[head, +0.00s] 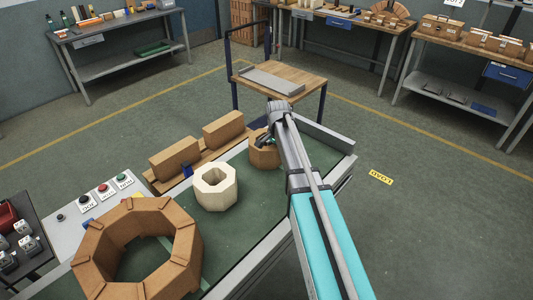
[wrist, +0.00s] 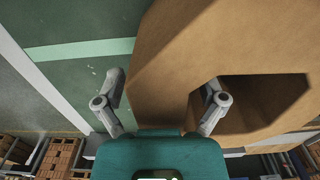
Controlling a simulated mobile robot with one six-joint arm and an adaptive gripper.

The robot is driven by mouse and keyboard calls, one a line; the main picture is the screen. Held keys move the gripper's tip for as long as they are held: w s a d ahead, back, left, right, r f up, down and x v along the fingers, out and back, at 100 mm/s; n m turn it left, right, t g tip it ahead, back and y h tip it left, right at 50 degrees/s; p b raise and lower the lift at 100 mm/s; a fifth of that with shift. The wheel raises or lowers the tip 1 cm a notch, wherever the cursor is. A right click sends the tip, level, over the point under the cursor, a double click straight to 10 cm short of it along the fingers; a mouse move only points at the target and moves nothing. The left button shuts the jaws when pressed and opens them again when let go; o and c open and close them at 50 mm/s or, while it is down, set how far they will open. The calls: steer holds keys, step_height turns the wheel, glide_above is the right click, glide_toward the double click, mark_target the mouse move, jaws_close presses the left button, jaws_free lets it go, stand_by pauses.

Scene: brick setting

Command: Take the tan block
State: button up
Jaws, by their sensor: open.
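A tan-brown octagonal ring block (head: 263,156) stands on the green conveyor surface, with my gripper (head: 266,138) at its top. In the wrist view the tan block (wrist: 185,45) fills the upper right, with a dark angular hole in it. My gripper (wrist: 162,92) is open. Its left finger shows over the green surface outside the block, and its right finger shows at the hole. Part of the block's wall lies between them. Whether the fingers touch it, I cannot tell. My arm hides part of the block in the head view.
A cream octagonal ring (head: 206,195) and a large brown segmented ring (head: 98,236) stand on the green conveyor (head: 250,208). Two brown rectangular blocks (head: 222,130) sit along its far side. A button panel (head: 87,214) is at left. A wooden-topped cart (head: 300,76) stands beyond.

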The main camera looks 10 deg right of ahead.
steer(key=shift+f, duration=0.45)
stand_by(0.3)
jaws_close()
stand_by(0.4)
steer(key=shift+r, duration=0.25)
step_height(320, 180, up, 3)
steer(key=p, duration=0.2)
steer(key=shift+f+p, duration=0.15)
steer(key=shift+p, duration=0.25)
steer(key=s+d+r+p, duration=0.4)
steer(key=s+r+p, duration=0.6)
steer(key=s, duration=0.3)
steer(key=shift+s, duration=0.2)
